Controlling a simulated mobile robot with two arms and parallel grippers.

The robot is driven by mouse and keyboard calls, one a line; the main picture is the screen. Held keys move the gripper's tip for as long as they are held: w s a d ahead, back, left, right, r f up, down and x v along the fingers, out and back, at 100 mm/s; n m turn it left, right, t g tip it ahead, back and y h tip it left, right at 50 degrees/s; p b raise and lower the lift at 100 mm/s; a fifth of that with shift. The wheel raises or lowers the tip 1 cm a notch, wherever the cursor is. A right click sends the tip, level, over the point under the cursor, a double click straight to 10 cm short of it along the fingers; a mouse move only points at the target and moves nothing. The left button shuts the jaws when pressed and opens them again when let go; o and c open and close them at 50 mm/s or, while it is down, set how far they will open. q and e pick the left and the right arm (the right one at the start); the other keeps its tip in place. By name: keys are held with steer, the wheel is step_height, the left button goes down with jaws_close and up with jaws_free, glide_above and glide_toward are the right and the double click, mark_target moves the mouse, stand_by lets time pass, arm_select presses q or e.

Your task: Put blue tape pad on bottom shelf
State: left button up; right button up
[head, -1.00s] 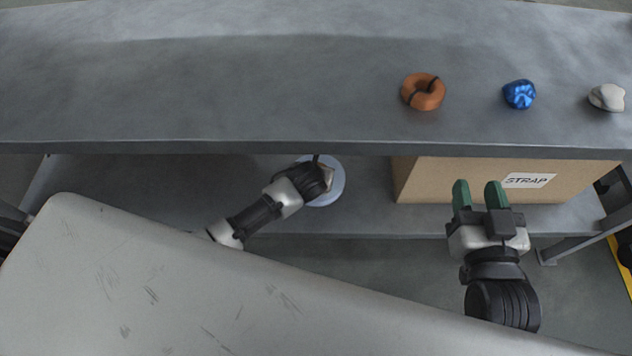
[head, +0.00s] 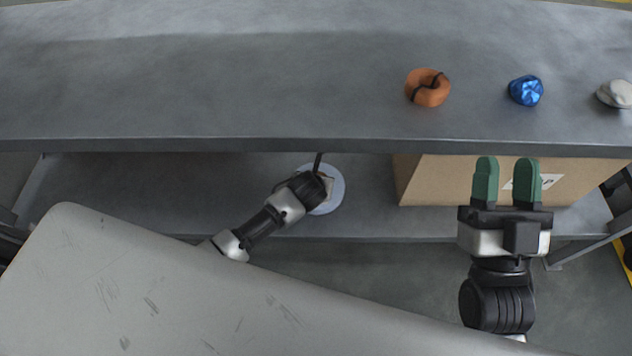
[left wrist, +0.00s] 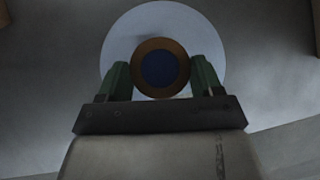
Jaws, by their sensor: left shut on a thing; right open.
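The blue tape pad is a flat pale-blue disc (head: 338,193) at the bottom shelf (head: 120,190), partly hidden by my left gripper (head: 322,183). In the left wrist view the disc (left wrist: 120,42) has a brown ring and a dark blue centre. My left fingers (left wrist: 162,73) are shut on the brown ring from both sides. The disc looks flat over the shelf; I cannot tell whether it touches it. My right gripper (head: 506,182) is open and empty, in front of the cardboard box.
The top shelf (head: 200,90) overhangs the bottom one. On it are an orange ring (head: 428,88), a blue lump (head: 526,90) and a pale lump (head: 616,94). A cardboard box (head: 430,180) fills the bottom shelf's right part. The bottom shelf's left part is clear.

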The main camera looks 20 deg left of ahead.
arm_select(q)
steer(key=shift+f, duration=0.15)
steer(key=o, duration=1.1)
steer(key=shift+c, duration=0.2)
